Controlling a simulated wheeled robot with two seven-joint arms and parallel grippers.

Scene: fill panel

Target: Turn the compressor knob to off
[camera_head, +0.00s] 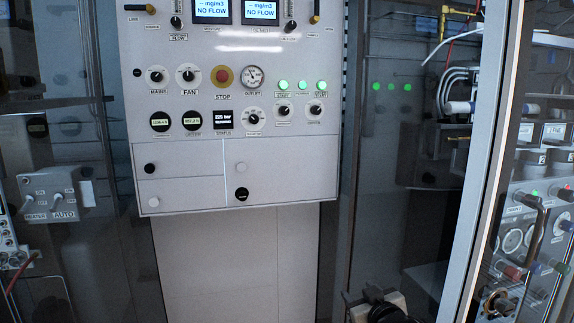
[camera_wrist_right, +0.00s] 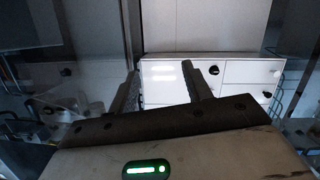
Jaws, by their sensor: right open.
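The white fill panel (camera_head: 185,118) fills the upper middle of the head view. It carries a mains knob (camera_head: 156,75), a fan knob (camera_head: 191,76), another black knob (camera_head: 253,118) and two small knobs (camera_head: 284,110) at the right. The labels are too small to tell which is the compressor knob. My right gripper (camera_head: 378,305) shows at the bottom edge of the head view, below and right of the panel. In the right wrist view, its two fingers (camera_wrist_right: 160,72) are apart with nothing between them. My left gripper is not in view.
A red stop button (camera_head: 222,77), an outlet gauge (camera_head: 252,77) and green lights (camera_head: 302,86) sit near the knobs. White drawers (camera_head: 180,160) lie below; they also show in the wrist view (camera_wrist_right: 245,72). A glass door frame (camera_head: 487,150) stands at the right.

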